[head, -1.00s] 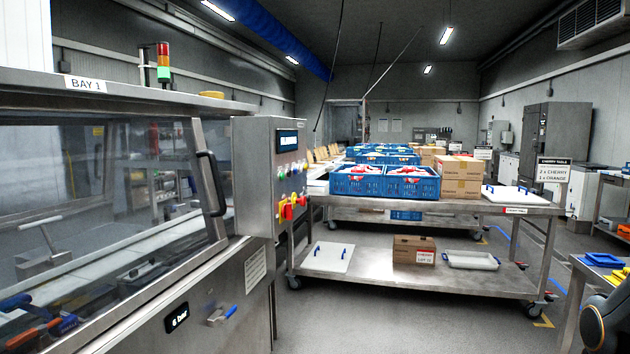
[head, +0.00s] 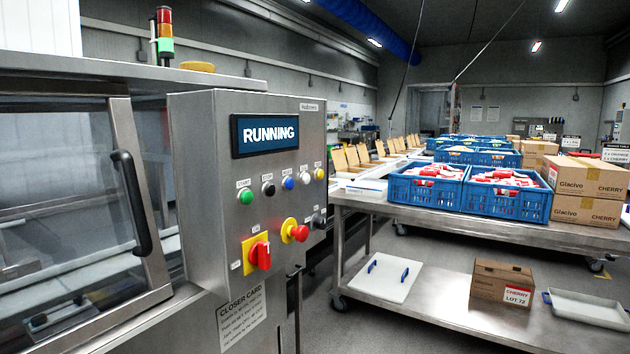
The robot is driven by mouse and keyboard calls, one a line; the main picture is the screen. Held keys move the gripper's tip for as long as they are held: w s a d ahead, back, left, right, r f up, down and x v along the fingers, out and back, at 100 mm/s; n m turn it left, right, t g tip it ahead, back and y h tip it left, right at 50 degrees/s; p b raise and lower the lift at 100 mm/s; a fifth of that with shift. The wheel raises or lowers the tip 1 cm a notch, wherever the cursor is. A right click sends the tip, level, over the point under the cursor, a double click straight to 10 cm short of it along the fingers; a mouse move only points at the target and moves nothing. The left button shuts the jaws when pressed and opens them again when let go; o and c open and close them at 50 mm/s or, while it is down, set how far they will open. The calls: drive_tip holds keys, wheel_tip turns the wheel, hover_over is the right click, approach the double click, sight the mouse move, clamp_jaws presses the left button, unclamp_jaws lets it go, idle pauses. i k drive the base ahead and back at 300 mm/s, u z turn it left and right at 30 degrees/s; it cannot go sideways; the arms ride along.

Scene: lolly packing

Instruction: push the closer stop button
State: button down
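The closer's grey steel control cabinet (head: 205,180) stands near, left of centre, in the head view. Its display (head: 265,134) reads RUNNING. Below it is a row of small buttons: a green button (head: 245,196) labelled START, a black button (head: 268,188) whose small label looks like STOP, then a blue button (head: 288,183), a white one (head: 305,178) and a yellow one (head: 319,174). Lower down are a red mushroom button (head: 298,233) on a yellow base and a red rotary switch (head: 260,254) on a yellow plate. My gripper is not in view.
A glazed machine guard with a black handle (head: 134,204) adjoins the cabinet's left side. A card headed CLOSER CARD (head: 242,318) is below the switches. A steel trolley (head: 375,205) with blue crates and cartons stands to the right. A stack light (head: 164,37) rises behind.

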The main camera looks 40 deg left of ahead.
sight(270, 189)
drive_tip(key=i, duration=1.7)
drive_tip(key=u, duration=2.15)
